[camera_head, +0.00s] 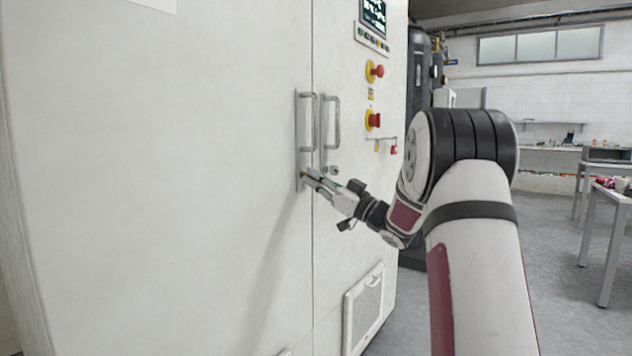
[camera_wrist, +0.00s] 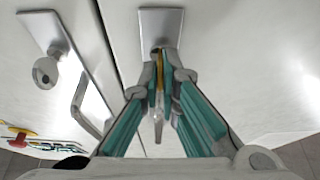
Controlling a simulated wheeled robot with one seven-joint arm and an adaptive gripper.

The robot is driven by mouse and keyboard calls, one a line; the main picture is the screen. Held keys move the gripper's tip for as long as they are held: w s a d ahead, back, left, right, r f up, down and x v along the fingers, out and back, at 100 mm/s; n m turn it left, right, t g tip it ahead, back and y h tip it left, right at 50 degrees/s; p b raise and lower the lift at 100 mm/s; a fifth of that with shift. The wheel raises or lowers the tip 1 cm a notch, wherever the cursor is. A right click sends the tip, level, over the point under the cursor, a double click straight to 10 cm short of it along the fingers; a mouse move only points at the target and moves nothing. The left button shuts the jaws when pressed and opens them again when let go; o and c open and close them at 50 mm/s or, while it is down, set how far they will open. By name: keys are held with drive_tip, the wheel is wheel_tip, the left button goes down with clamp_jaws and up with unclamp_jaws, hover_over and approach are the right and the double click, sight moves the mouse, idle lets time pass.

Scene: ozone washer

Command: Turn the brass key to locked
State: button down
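The brass key (camera_wrist: 159,75) shows as a thin yellow-brown strip between my fingertips in the wrist view. It stands at a metal plate (camera_wrist: 160,22) on the cabinet door. My gripper (camera_wrist: 160,70) has its fingers drawn close together on either side of the key and appears shut on it. In the head view my gripper (camera_head: 310,175) reaches the lower end of the left door's handle plate. The key is a tiny brass speck there, mostly hidden by the fingertips. The keyhole is hidden, and the key's turn angle is hard to tell.
The left door handle (camera_head: 307,120) is just above my gripper. The right door handle (camera_head: 337,122) has a round lock (camera_head: 334,170) below it. Red knobs (camera_head: 375,71) sit on the panel further right. A vent (camera_head: 363,308) is low on the cabinet.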

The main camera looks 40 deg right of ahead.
drive_tip(key=c, duration=1.8)
unclamp_jaws()
drive_tip(key=v, duration=1.2)
drive_tip(key=shift+f, duration=0.15)
drive_tip(key=shift+w, duration=0.15)
